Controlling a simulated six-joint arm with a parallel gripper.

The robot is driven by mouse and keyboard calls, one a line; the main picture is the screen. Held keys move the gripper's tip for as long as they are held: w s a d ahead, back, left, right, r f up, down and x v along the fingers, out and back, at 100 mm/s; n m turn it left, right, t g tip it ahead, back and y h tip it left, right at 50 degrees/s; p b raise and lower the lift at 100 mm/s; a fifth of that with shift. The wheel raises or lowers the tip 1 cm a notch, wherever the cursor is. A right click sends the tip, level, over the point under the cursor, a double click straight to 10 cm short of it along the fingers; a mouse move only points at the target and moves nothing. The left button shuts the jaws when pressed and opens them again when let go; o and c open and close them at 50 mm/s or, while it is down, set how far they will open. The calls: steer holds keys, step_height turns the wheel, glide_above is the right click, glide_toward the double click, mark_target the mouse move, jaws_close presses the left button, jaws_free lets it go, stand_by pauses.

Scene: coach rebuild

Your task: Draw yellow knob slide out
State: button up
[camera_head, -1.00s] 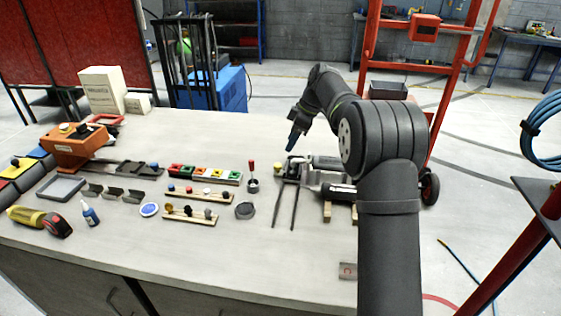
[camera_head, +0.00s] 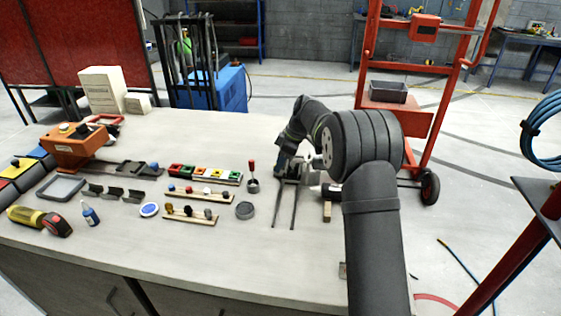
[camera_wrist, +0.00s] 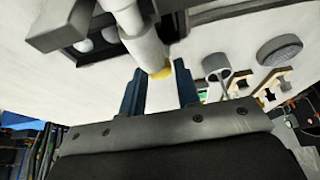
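Gaps show between the knob and the fingers, so the gripper is open. In the head view my gripper (camera_head: 279,166) is low over the dark-railed fixture (camera_head: 285,203) on the bench. The arm hides much of the fixture there, and the knob cannot be made out.
A red-handled lever (camera_head: 252,178) and a dark round piece (camera_head: 244,210) stand just left of the fixture. Strips with coloured knobs (camera_head: 200,190) lie farther left. The front of the bench (camera_head: 260,265) is clear. A red cart (camera_head: 405,115) stands behind.

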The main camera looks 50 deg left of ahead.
jaws_close()
steer(key=s+d, duration=1.2)
steer(key=shift+s+d, duration=0.35)
steer(key=shift+o, duration=2.4)
jaws_free()
steer(key=shift+s, duration=0.1)
steer(key=shift+w+d+r, duration=0.1)
steer(key=shift+w+r, duration=0.1)
steer(key=shift+r, duration=0.1)
steer(key=v, duration=1.7)
steer(key=shift+f, duration=0.1)
